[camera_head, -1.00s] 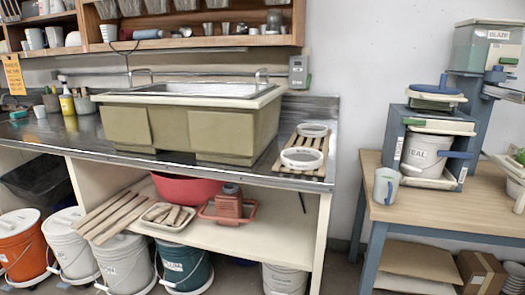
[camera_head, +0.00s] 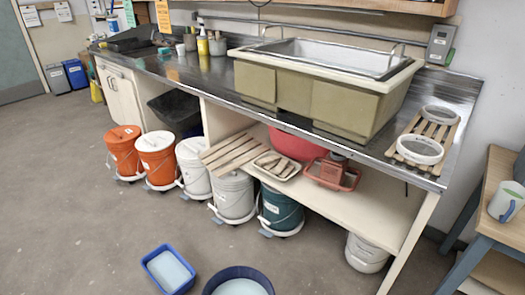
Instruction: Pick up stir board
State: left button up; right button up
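Several long, flat wooden boards (camera_head: 228,153) lie side by side on the lower shelf under the steel counter. Their near ends reach the shelf's front edge, above the lidded buckets. I cannot tell which of them is the stir board. Neither of my grippers shows in the view.
A tray of small wooden pieces (camera_head: 277,166) and a red caddy (camera_head: 332,173) sit right of the boards. White (camera_head: 194,165) and green-blue (camera_head: 281,209) buckets stand on the floor below. A blue tub (camera_head: 168,270) and a dark round tub (camera_head: 238,283) stand nearer. The left floor is clear.

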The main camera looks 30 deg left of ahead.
aim_at(228, 169)
jog(key=l+u, duration=0.1)
jog(key=u, duration=0.4)
jog(key=k+l+u, duration=0.1)
jog(key=u, duration=0.4)
jog(key=k+u, duration=0.1)
jog(key=u, duration=0.35)
